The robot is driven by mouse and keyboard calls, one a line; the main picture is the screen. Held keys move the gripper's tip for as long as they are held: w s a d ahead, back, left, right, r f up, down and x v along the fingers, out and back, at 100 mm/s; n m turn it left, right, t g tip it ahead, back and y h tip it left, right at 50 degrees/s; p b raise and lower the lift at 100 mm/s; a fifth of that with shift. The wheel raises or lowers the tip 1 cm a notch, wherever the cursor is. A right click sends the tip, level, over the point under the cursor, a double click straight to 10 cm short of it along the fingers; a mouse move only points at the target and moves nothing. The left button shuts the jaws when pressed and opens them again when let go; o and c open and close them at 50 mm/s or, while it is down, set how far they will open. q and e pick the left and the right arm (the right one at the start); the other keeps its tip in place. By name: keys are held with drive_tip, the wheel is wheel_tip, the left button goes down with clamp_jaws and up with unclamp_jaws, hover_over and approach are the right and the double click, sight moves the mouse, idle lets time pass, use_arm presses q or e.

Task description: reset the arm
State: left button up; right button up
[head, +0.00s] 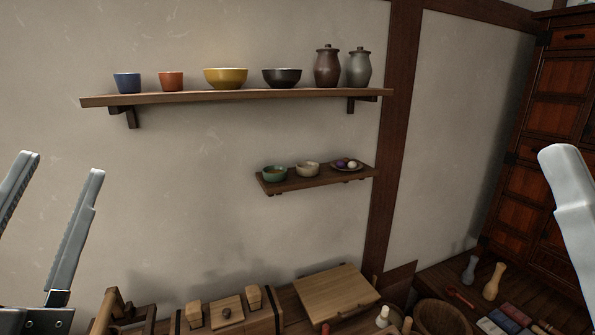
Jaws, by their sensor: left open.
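My left gripper (63,164) is at the left edge of the head view. Its two serrated fingers point up and stand apart with nothing between them, in front of the bare wall. It is well clear of the shelves.
A long shelf (230,97) holds bowls, cups and two lidded jars. A smaller shelf (318,180) holds two bowls and a small dish. Below are wooden boxes, a board (336,292), a round wooden bowl (440,318) and two vases. A cabinet (550,150) stands right. The left wall is bare.

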use_arm(q)
drive_tip(key=s+d+r+n+t+h, duration=0.2)
drive_tip(key=s+r+n+h, duration=0.1)
drive_tip(key=s+n+h, duration=0.15)
wheel_tip(320, 180, up, 29)
drive_tip(key=n+p, duration=0.1)
drive_tip(key=p, duration=2.8)
drive_tip(key=shift+f+n+g+y, duration=0.2)
drive_tip(key=shift+n+g+y, duration=0.1)
drive_tip(key=shift+n+y, duration=0.05)
